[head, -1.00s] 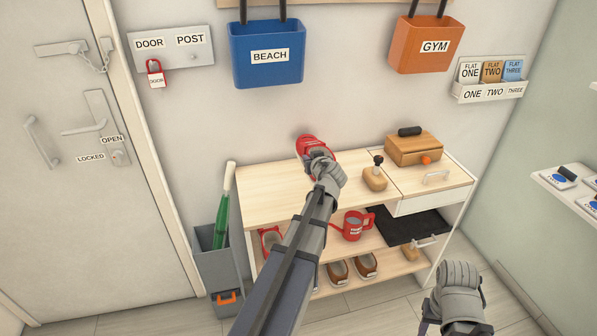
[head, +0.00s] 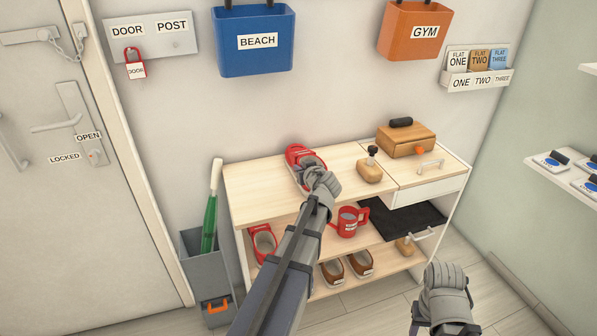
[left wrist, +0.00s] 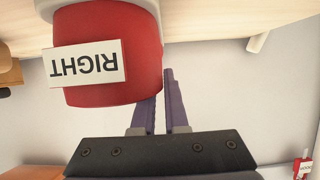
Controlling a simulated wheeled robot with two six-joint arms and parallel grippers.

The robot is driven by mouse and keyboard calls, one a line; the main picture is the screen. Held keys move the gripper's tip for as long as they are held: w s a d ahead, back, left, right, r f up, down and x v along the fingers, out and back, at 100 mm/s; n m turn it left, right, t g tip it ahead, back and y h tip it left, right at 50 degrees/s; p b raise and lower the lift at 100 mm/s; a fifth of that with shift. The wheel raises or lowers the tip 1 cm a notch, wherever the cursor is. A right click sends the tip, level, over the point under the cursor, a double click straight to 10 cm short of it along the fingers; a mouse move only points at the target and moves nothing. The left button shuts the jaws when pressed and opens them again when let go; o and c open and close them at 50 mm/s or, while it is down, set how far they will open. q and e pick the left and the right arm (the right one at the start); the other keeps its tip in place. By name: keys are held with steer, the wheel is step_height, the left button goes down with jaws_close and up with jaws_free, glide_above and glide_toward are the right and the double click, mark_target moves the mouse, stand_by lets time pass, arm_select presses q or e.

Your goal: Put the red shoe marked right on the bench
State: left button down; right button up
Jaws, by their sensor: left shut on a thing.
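The red shoe marked right (head: 298,153) is at the back of the bench's pale wooden top (head: 257,192). Its label reads RIGHT, upside down, in the left wrist view (left wrist: 105,60). My left gripper (head: 312,172) is shut on this shoe; its dark fingers also show beside it in the left wrist view (left wrist: 162,105). The pale sole is close to the wood, but I cannot tell whether it touches. Another red shoe (head: 263,243) is on the shelf below, at the left. My right gripper (head: 447,285) is low at the right, away from the bench; its fingers are not clear.
A wooden block with a dark knob (head: 369,172) and a wooden box (head: 403,143) stand right of the held shoe. A grey bin (head: 207,260) stands left. The top's left part is clear.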

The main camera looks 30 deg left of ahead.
arm_select(q)
steer(key=shift+d+r, duration=0.1)
steer(key=shift+d, duration=0.15)
steer(key=c, duration=1.4)
jaws_free()
steer(key=shift+a+f, duration=0.1)
steer(key=shift+f, duration=0.1)
steer(key=o, duration=0.5)
steer(key=shift+c, duration=0.2)
steer(key=shift+r, duration=0.15)
steer(key=shift+r, duration=0.2)
steer(key=p+v, duration=0.4)
steer(key=v, duration=0.8)
steer(key=shift+f+p, duration=0.15)
steer(key=shift+p, duration=0.15)
